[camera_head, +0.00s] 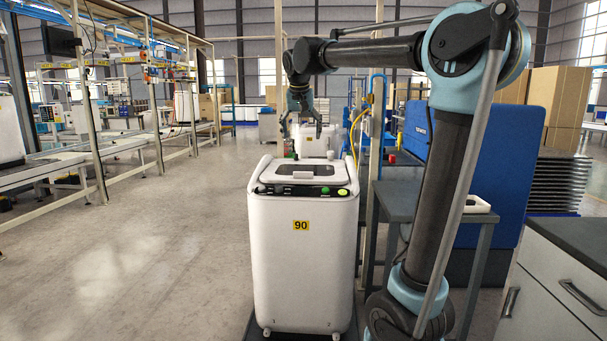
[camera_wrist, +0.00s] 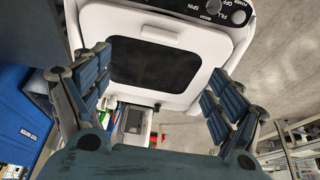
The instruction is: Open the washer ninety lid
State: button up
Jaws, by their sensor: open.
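The washer ninety (camera_head: 303,255) is a white upright machine with a yellow "90" label on its front. Its lid (camera_head: 304,169), with a dark window, lies flat and looks closed. In the wrist view the lid (camera_wrist: 153,66) appears upside down, with the tab (camera_wrist: 158,34) near the control panel. My gripper (camera_head: 303,131) hangs above the rear part of the washer, apart from the lid. In the wrist view its fingers (camera_wrist: 157,75) are spread wide, with nothing between them.
A grey table (camera_head: 400,205) and a blue panel (camera_head: 480,150) stand to the right. Open floor (camera_head: 130,240) lies to the left.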

jog(key=x, duration=1.7)
jog(key=shift+c, duration=0.6)
